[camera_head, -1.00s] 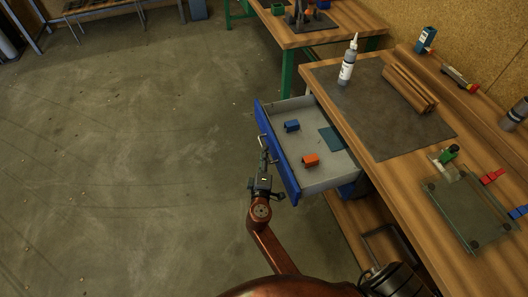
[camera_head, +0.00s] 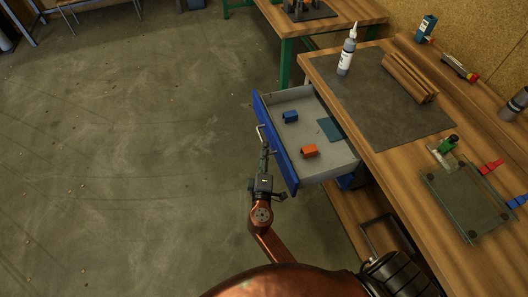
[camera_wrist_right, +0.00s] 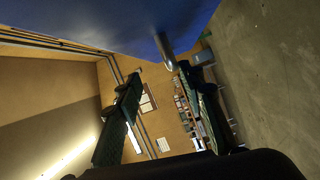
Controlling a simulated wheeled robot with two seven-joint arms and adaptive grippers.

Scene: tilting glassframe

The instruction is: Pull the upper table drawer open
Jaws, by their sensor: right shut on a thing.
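The upper table drawer (camera_head: 275,140) has a blue front and a grey inside, and it stands pulled well out from under the wooden table. Its metal handle (camera_head: 261,132) is on the outer face of the front. My right gripper (camera_head: 265,155) is at the near end of this handle, shut on it. In the right wrist view, the blue drawer front (camera_wrist_right: 100,20) fills the top and the metal handle (camera_wrist_right: 168,52) runs down toward a dark finger. The exact finger contact is dark and hard to see. My left gripper is not in view.
A blue block (camera_head: 290,117) and an orange block (camera_head: 309,151) lie in the drawer. The table (camera_head: 385,178) carries a bottle (camera_head: 347,52), wooden strips (camera_head: 408,78) and a glass plate fixture (camera_head: 466,205). The floor (camera_head: 130,150) left of the drawer is clear.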

